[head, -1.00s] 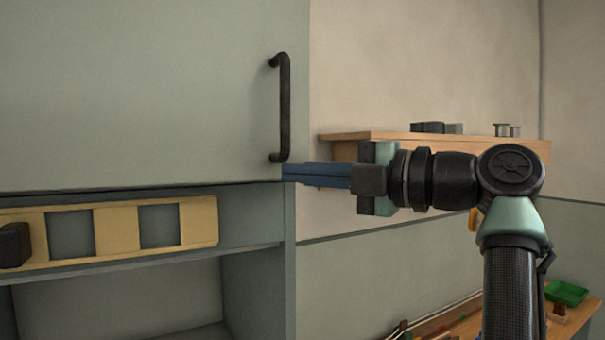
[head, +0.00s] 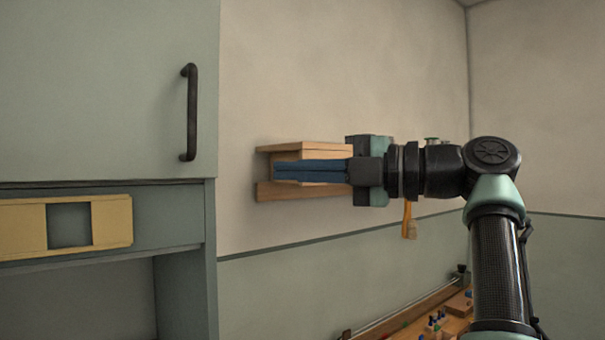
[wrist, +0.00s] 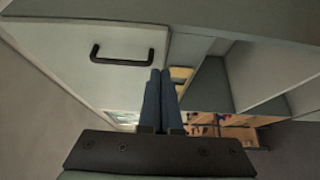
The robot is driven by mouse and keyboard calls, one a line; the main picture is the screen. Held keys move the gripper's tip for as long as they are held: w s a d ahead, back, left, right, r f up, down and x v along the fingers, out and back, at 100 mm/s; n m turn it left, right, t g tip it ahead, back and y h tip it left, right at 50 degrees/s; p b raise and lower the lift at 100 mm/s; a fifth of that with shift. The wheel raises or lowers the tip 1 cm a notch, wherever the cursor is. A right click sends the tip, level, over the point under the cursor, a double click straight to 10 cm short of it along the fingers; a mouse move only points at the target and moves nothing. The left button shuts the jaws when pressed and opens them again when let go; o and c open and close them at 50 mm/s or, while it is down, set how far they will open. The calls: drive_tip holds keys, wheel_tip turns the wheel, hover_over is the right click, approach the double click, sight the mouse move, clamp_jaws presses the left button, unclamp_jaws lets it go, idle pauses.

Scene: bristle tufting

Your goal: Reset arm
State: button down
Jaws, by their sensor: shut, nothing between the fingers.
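My gripper (head: 276,171) is at the middle of the head view, pointing left, with its two long blue fingers together and nothing between them. It is raised in front of the wall and a small wooden shelf (head: 285,148), which it partly covers. The fingers also show in the wrist view (wrist: 160,75), pressed together. The closed grey-green cabinet door (head: 100,90) with its black handle (head: 190,112) is to the left of the fingertips, with a gap between them.
A cabinet with a yellow slotted strip (head: 112,221) stands at the left. An orange-handled brush (head: 408,222) hangs under the shelf behind my gripper. A workbench (head: 455,326) with small coloured items lies low at the right.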

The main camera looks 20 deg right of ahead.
drive_tip(key=w+a+f+m+t+h, duration=0.55)
drive_tip(key=a+m+t+h, duration=0.2)
drive_tip(key=m, duration=0.65)
drive_tip(key=s+a+r+m+t+h, duration=0.2)
drive_tip(key=s+a+m, duration=0.1)
drive_tip(key=s, duration=0.5)
drive_tip(key=s+a+r+m+t+h, duration=0.1)
drive_tip(key=s+a+m+t, duration=0.2)
drive_tip(key=s+m, duration=0.3)
drive_tip(key=s+a+r+m+t+h, duration=0.2)
drive_tip(key=s+a+m, duration=0.1)
drive_tip(key=s, duration=0.6)
drive_tip(key=shift+s+r+m+t+h, duration=0.3)
drive_tip(key=shift+m+t+h, duration=0.05)
drive_tip(key=shift+m, duration=0.35)
drive_tip(key=shift+w+a, duration=0.1)
drive_tip(key=shift+a, duration=0.05)
